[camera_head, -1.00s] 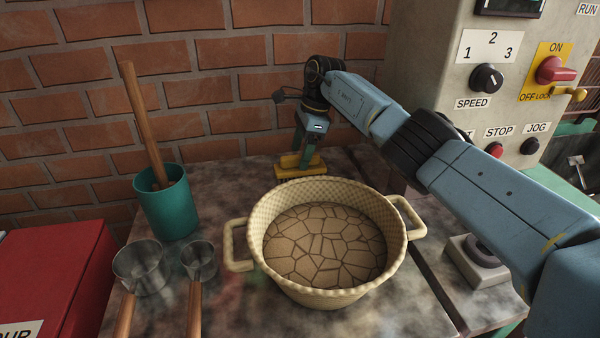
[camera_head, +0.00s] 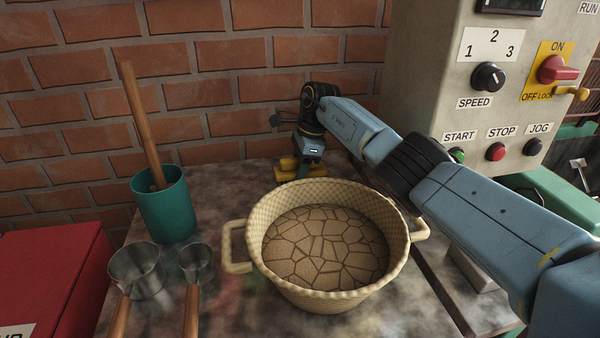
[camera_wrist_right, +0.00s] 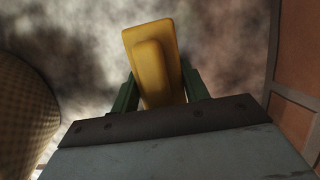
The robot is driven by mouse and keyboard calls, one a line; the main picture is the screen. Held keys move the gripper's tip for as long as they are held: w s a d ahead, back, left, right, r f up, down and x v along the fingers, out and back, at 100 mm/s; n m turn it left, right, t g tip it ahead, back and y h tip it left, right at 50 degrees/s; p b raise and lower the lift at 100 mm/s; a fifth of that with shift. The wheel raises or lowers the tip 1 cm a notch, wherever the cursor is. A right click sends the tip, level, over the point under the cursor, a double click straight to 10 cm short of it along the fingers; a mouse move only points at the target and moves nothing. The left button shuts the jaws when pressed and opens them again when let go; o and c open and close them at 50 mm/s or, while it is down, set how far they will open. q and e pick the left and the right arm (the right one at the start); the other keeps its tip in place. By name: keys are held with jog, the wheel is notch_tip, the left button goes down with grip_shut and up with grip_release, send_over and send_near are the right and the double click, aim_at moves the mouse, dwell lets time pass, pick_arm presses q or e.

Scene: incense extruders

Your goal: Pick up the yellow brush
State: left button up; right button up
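The yellow brush (camera_head: 288,168) lies on the stone-patterned table near the brick wall, behind the woven basket. My right gripper (camera_head: 308,168) is lowered over it from above and hides part of it. In the right wrist view the brush (camera_wrist_right: 154,55) is a yellow block with a raised, narrower handle. The green fingers of my right gripper (camera_wrist_right: 162,88) stand spread on either side of it, and the gripper looks open around the brush. My left gripper is not in view.
The two-handled basket (camera_head: 238,268) stands close in front of my right arm. A teal cup (camera_head: 165,212) with a wooden stick and two metal scoops (camera_head: 135,270) are at left, beside a red box (camera_head: 50,270). A control panel (camera_head: 450,90) rises at right.

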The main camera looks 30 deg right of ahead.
jog(key=shift+c, duration=1.4)
jog(key=shift+r, duration=0.15)
jog(key=shift+r, duration=0.3)
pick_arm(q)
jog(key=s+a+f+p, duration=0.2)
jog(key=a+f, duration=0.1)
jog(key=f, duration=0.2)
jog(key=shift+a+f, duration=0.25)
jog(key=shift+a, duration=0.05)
pick_arm(e)
notch_tip(320, 180, up, 9)
jog(key=shift+r, duration=0.1)
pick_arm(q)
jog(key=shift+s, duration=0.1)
